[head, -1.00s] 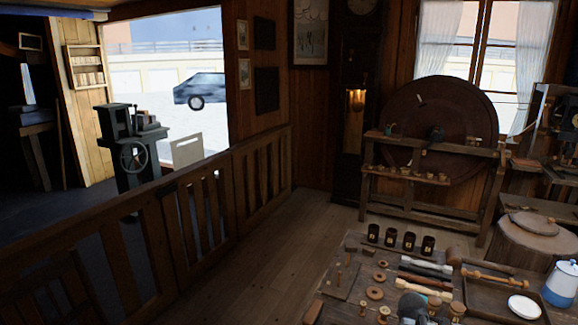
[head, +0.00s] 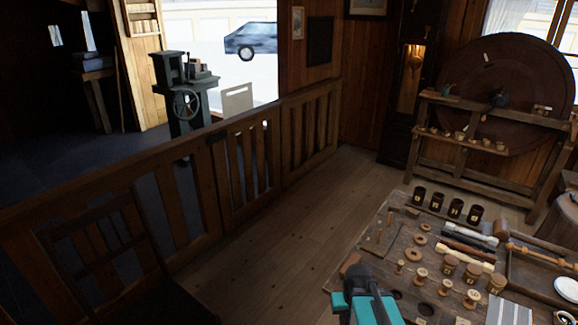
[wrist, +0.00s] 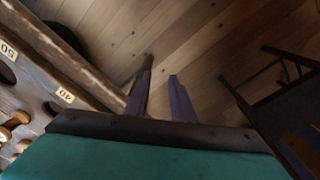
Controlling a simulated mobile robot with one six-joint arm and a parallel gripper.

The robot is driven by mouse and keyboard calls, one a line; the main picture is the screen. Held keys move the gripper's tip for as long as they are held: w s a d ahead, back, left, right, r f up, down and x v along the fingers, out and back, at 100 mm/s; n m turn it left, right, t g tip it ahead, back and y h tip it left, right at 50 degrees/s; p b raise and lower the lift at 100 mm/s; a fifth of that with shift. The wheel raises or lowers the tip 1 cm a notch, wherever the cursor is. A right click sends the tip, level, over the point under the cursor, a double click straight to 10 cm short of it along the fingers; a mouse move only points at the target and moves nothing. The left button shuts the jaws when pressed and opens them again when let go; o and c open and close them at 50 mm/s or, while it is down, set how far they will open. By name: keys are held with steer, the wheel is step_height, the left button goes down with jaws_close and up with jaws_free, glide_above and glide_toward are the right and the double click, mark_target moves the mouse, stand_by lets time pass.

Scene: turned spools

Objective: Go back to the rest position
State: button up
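My gripper (head: 352,262) shows at the bottom of the head view, its teal body in front of the near-left edge of the workbench (head: 362,240). In the wrist view its two fingers (wrist: 160,70) stand apart with only floor planks between them, so it is open and empty. Several turned wooden spools, one of them here (head: 420,276), stand on the bench to the right of my gripper. Part of the bench also shows at the left of the wrist view (wrist: 40,100), with holes and number labels reading 50 and 40.
Dark labelled cups (head: 437,202) stand at the bench's back edge. A tray (head: 520,278) with a white dish (head: 567,288) lies at the right. A wooden railing (head: 200,190) and a dark chair (head: 105,250) stand left. The floor (head: 290,240) between railing and bench is clear.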

steer(key=s+f+g+b, duration=0.2)
steer(key=s+f+b, duration=0.5)
steer(key=f, duration=0.6)
steer(key=s+a+f+g+b, duration=0.1)
steer(key=s+f+g+b, duration=0.1)
steer(key=s+f+b, duration=0.5)
steer(key=s+a+f+g+b, duration=0.1)
steer(key=s+f+b, duration=0.7)
steer(key=f, duration=1.3)
steer(key=s+g, duration=0.1)
steer(key=s, duration=0.3)
steer(key=shift+s+a+m, duration=0.25)
steer(key=shift+s+m, duration=0.05)
steer(key=shift+s, duration=0.05)
steer(key=shift+d, duration=0.1)
